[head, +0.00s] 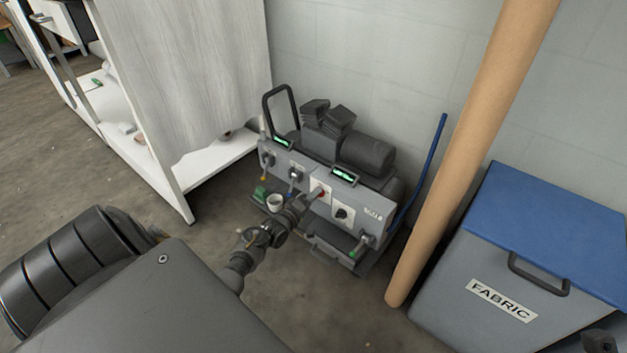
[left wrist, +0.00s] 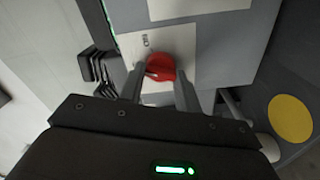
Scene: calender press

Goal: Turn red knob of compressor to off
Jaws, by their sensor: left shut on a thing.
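The grey compressor (head: 307,179) stands on the floor against the wall, with its front panel facing me. Its red knob (left wrist: 160,67) sits on a white plate, between the fingertips of my left gripper (left wrist: 160,84). In the head view the red knob (head: 322,193) shows just past the tip of my left gripper (head: 313,196). My left gripper is shut on the red knob. The marks around the knob are mostly hidden or too small to read. My right gripper is not clearly in view.
A black knob (head: 343,214) sits right of the red one. A tan pole (head: 470,150) and a blue-lidded FABRIC bin (head: 470,262) stand at the right. A white cabinet (head: 190,80) stands at the left. Bare floor (head: 215,225) lies in front of the cabinet.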

